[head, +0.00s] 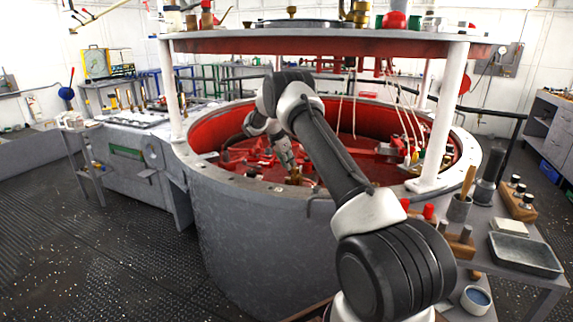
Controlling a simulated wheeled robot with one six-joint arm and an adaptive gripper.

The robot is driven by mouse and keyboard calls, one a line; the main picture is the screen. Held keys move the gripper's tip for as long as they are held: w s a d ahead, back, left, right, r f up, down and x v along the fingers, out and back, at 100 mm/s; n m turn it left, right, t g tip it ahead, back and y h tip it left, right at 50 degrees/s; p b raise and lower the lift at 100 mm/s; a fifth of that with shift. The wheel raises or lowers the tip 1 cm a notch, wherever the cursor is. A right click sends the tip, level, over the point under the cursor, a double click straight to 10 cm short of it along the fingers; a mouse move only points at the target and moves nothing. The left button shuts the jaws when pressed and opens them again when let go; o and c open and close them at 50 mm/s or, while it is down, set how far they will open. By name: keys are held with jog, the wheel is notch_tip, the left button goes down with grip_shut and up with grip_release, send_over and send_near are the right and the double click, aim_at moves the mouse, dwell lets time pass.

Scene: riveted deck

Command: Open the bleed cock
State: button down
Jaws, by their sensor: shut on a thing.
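My arm reaches over the rim of a large grey round tank (245,235) with a red inside. My gripper (292,172) points down inside the tank, near its red floor. It is shut on a small brass fitting (296,180), which looks like the bleed cock. The fitting is small and partly covered by the fingers, so I cannot tell which way its handle is turned.
White posts (436,130) hold a round shelf (330,43) above the tank. Thin pale lines hang inside the tank at right. A side bench at right holds a grey tray (525,254) and a small blue-filled bowl (476,299).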

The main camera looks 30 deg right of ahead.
jog(key=shift+w+d+m, duration=0.1)
jog(key=shift+d+m, duration=0.15)
jog(key=shift+m, duration=0.25)
jog(key=c, duration=1.3)
grip_release()
jog(key=shift+c, duration=0.2)
jog(key=v, duration=1.2)
jog(key=shift+w, duration=0.2)
